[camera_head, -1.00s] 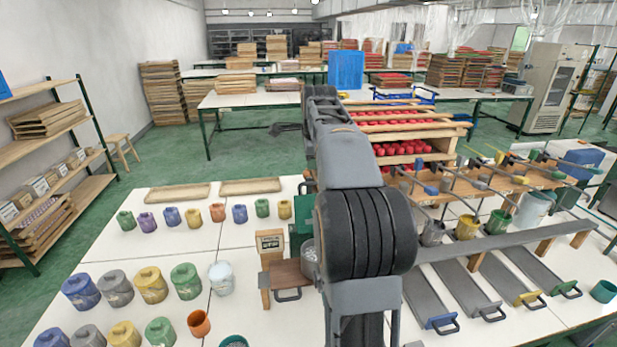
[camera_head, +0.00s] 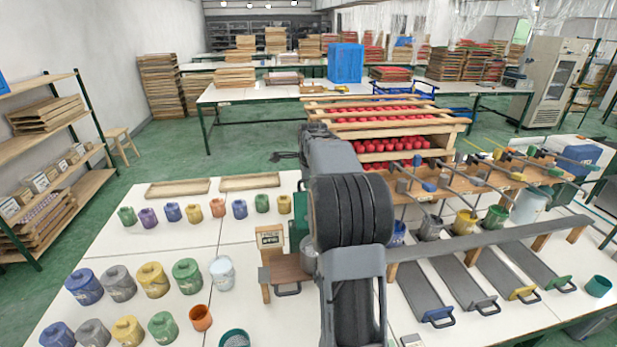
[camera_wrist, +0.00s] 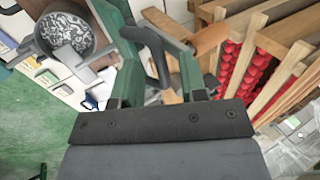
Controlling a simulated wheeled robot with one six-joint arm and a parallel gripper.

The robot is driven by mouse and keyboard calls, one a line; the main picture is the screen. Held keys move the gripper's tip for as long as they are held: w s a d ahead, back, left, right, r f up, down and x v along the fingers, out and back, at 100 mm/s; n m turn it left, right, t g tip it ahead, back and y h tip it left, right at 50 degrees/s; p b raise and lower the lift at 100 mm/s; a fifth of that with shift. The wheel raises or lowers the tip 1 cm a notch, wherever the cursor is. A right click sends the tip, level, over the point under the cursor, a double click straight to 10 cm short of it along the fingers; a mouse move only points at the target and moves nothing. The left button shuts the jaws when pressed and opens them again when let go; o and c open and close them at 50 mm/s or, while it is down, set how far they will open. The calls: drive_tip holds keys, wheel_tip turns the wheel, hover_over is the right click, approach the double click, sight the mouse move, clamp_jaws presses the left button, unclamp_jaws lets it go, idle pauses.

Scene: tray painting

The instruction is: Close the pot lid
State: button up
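A round grey pot (camera_wrist: 65,35) stands uncovered at the upper left of the wrist view, with speckled black-and-white contents. A grey metal vessel (camera_head: 308,258), apparently the same pot, is partly hidden behind my arm in the head view, beside a brown wooden stand. My gripper (camera_wrist: 158,60) shows in the wrist view with two green fingers apart, to the right of the pot. A dark curved bar (camera_wrist: 153,45) crosses between the fingers; I cannot tell whether it is touched. I cannot make out a separate lid.
Several coloured pots (camera_head: 152,280) stand on the white table at the left. A rack of red items (camera_head: 390,145) stands behind my arm. Grey trays with handles (camera_head: 465,287) and a rail of cups (camera_head: 466,223) fill the right side.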

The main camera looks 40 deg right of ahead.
clamp_jaws()
drive_tip(key=shift+s+f+b, duration=0.1)
drive_tip(key=shift+b, duration=0.25)
